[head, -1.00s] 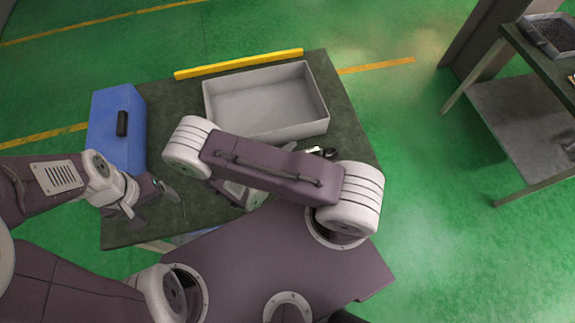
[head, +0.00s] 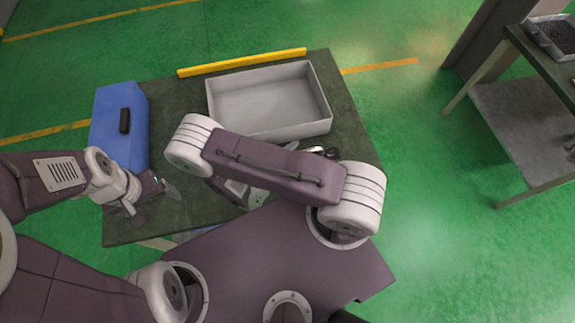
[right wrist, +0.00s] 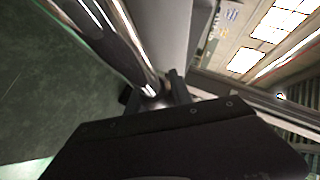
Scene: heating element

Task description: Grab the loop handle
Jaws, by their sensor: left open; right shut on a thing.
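In the right wrist view, shiny metal rods (right wrist: 135,42) with a dark strip between them run down to the fingers of my right gripper (right wrist: 165,92). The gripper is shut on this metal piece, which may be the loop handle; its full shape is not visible. In the head view, my right arm covers the right gripper and most of the held piece. A small shiny and black thing (head: 320,151) shows past the arm, just below the grey tray. My left gripper (head: 155,203) is open and empty over the table's left side, below the blue box.
A grey tray (head: 322,122) stands on the dark green table (head: 345,105). A blue box (head: 106,112) with a black handle stands at the left edge, and a yellow bar (head: 243,62) lies along the back. Another table (head: 555,165) stands far right.

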